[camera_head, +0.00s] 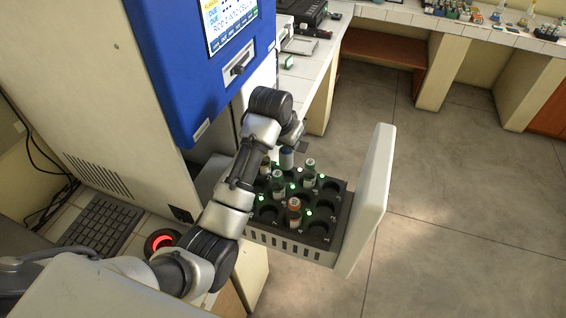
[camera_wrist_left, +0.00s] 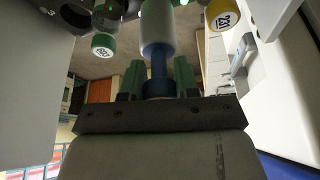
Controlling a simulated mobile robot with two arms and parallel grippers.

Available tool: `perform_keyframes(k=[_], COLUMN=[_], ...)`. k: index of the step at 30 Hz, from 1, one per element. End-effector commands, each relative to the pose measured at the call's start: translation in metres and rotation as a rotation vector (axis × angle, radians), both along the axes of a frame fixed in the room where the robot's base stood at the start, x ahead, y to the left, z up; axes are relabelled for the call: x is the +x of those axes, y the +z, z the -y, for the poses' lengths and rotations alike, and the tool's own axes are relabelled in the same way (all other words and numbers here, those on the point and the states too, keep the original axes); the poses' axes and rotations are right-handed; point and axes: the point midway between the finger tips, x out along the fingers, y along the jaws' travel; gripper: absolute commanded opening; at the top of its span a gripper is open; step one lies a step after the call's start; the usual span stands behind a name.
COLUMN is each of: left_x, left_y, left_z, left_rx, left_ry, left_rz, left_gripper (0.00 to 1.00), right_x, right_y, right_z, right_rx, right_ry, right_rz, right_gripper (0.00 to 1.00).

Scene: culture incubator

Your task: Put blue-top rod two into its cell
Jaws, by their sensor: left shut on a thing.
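The blue-top rod (camera_head: 287,158) is a pale vial at the back of the rack. In the left wrist view its blue neck and pale body (camera_wrist_left: 158,30) point away from my palm. My left gripper (camera_wrist_left: 158,82) is shut on its blue top, a green-padded finger on each side. In the head view my left wrist hides most of the gripper. I cannot tell whether the rod's lower end is inside a cell or above it. The black rack (camera_head: 285,246) has round cells with green lights, several of them empty. My right gripper is not in view.
Green-top rods (camera_head: 278,181) (camera_head: 310,170), an orange-top rod (camera_head: 294,208) and a yellow-top rod (camera_wrist_left: 223,16) stand close by in the rack. The white drawer front (camera_head: 367,205) rises at its right. The blue incubator panel (camera_head: 190,70) stands behind my arm.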

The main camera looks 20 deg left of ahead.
Motion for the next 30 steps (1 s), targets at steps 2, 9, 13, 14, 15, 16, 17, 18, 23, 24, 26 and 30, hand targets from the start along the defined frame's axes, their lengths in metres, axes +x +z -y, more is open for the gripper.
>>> perform_keyframes(k=[2, 9, 13, 14, 15, 16, 17, 18, 23, 24, 26, 30], left_x=[-0.001, 0.000, 0.000, 0.000, 0.000, 0.000, 0.000, 0.000, 0.001, 0.001, 0.001, 0.001], left_y=[-0.012, -0.038, -0.057, -0.060, -0.064, -0.066, -0.067, -0.067, -0.067, -0.067, -0.069, -0.072], left_z=[0.000, 0.000, 0.000, 0.000, 0.000, 0.000, 0.000, 0.000, 0.000, 0.000, 0.000, 0.000], left_rx=[0.000, 0.000, 0.000, 0.000, 0.000, 0.000, 0.000, 0.000, 0.000, 0.000, 0.000, -0.001], left_ry=[0.001, 0.001, 0.001, 0.001, 0.001, 0.001, 0.001, 0.001, 0.001, 0.001, 0.001, 0.001], left_rz=[-0.004, -0.003, -0.002, -0.002, 0.000, 0.001, 0.001, 0.002, 0.003, 0.003, 0.003, 0.004], left_gripper=[0.00, 0.00, 0.00, 0.00, 0.00, 0.00, 0.00, 0.00, 0.00, 0.00, 0.00, 0.35], right_x=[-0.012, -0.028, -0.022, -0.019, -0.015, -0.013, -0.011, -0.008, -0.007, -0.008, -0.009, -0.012], right_y=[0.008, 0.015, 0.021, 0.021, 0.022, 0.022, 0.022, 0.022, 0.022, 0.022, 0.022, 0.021], right_z=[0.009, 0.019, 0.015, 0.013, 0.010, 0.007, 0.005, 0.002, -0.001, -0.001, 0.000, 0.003], right_rx=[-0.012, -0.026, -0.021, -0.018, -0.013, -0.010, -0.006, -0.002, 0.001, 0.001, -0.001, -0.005], right_ry=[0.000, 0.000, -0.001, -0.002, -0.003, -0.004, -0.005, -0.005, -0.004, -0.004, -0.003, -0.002], right_rz=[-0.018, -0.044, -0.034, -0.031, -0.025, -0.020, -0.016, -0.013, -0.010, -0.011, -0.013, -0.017], right_gripper=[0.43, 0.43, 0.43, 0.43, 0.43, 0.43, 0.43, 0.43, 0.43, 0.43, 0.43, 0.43])
